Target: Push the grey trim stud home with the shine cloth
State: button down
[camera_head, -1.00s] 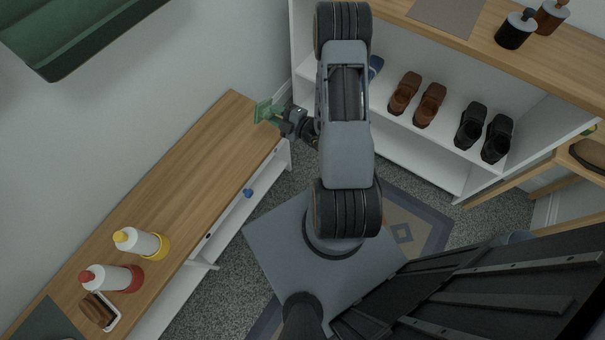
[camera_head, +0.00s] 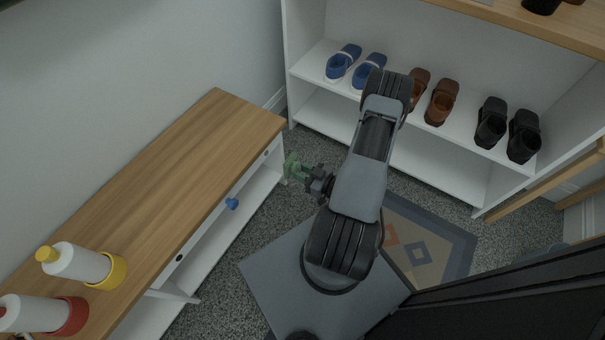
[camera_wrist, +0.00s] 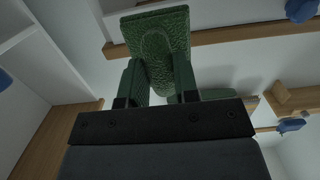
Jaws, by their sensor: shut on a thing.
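My gripper (camera_head: 303,172) is shut on a green textured block, which I take to be the shine cloth (camera_head: 291,165). It is off the right end of the wooden-topped bench, apart from its white front. In the wrist view the cloth (camera_wrist: 160,35) stands up between the fingers of my gripper (camera_wrist: 160,75). A small dark spot (camera_head: 266,153) shows on the bench front near its right end; I cannot tell whether it is the grey trim stud. No stud can be made out for certain in the wrist view.
The bench (camera_head: 190,150) has a blue knob (camera_head: 231,203) and a dark round hole (camera_head: 179,257) on its front. White bottles with yellow (camera_head: 80,263) and red (camera_head: 40,314) collars lie at its near end. A shoe shelf (camera_head: 445,155) stands behind my arm. Grey carpet lies between.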

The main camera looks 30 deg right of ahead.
jog(key=shift+r+p, duration=0.15)
jog(key=shift+p, duration=0.15)
jog(key=p+x, duration=0.1)
jog(key=x, duration=0.5)
jog(key=shift+r, duration=0.25)
jog(key=shift+w, duration=0.1)
dwell(0.6)
jog(key=shift+x, duration=1)
jog(key=shift+w+a+r, duration=0.1)
jog(key=shift+w+a, duration=0.1)
jog(key=shift+w, duration=0.15)
jog(key=shift+w+a+r+p, duration=0.1)
jog(key=shift+w+r+p, duration=0.05)
jog(key=shift+w+p, duration=0.2)
dwell(0.5)
jog(key=shift+s, duration=0.1)
jog(key=v, duration=0.4)
jog(key=shift+f+p, duration=0.3)
jog(key=shift+f, duration=0.1)
